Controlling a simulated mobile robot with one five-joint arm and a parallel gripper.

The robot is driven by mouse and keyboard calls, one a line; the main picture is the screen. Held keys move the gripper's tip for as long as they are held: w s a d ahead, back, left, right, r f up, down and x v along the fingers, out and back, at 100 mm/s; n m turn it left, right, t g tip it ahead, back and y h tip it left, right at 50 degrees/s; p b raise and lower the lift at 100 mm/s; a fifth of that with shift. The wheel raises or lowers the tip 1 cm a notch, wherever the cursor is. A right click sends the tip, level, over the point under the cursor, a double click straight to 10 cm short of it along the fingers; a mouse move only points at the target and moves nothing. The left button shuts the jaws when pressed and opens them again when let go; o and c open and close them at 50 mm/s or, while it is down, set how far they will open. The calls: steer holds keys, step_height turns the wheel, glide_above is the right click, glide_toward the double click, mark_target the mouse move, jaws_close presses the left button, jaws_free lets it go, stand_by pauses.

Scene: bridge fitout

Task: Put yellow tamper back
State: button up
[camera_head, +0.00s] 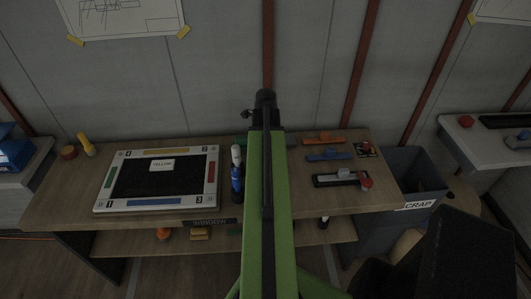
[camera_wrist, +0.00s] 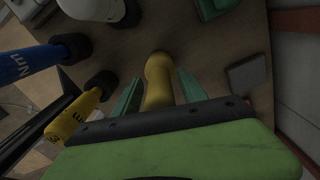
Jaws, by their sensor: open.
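A yellow rounded handle (camera_wrist: 158,80), which looks like the yellow tamper, stands between the two green fingers of my gripper (camera_wrist: 153,88) in the wrist view. The fingers are open on either side of it, with a gap showing on the left. Its lower part is hidden behind the gripper body. In the head view my arm covers this handle, and the gripper's dark end (camera_head: 264,98) shows above the bench. Another yellow handle-shaped piece (camera_head: 86,145) is at the bench's back left in the head view. I cannot tell whether it is also a tamper.
A framed black board (camera_head: 130,178) lies on the bench's left. Orange (camera_head: 324,139) and blue (camera_head: 330,155) tools lie right. A grey bin (camera_head: 412,165) stands beside the bench.

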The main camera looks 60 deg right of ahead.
step_height(320, 180, up, 12)
steer(key=p, duration=1)
steer(key=shift+f+p, duration=0.15)
steer(key=shift+p, duration=0.25)
steer(key=shift+f, duration=0.1)
steer(key=w+a+n, duration=0.2)
steer(key=w+a, duration=0.1)
steer(key=w, duration=0.1)
steer(key=w+a+n, duration=0.3)
steer(key=w+a, duration=0.1)
steer(key=shift+a+n, duration=0.25)
steer(key=shift+n, duration=0.05)
steer(key=w+a+n, duration=0.9)
steer(key=a, duration=0.6)
steer(key=w+a+n, duration=0.2)
steer(key=a+n, duration=0.6)
steer(key=a, duration=0.6)
steer(key=w+a+n, duration=0.2)
steer(key=a+n, duration=0.7)
steer(key=a, duration=0.5)
steer(key=shift+w, duration=0.4)
steer(key=shift+f, duration=0.1)
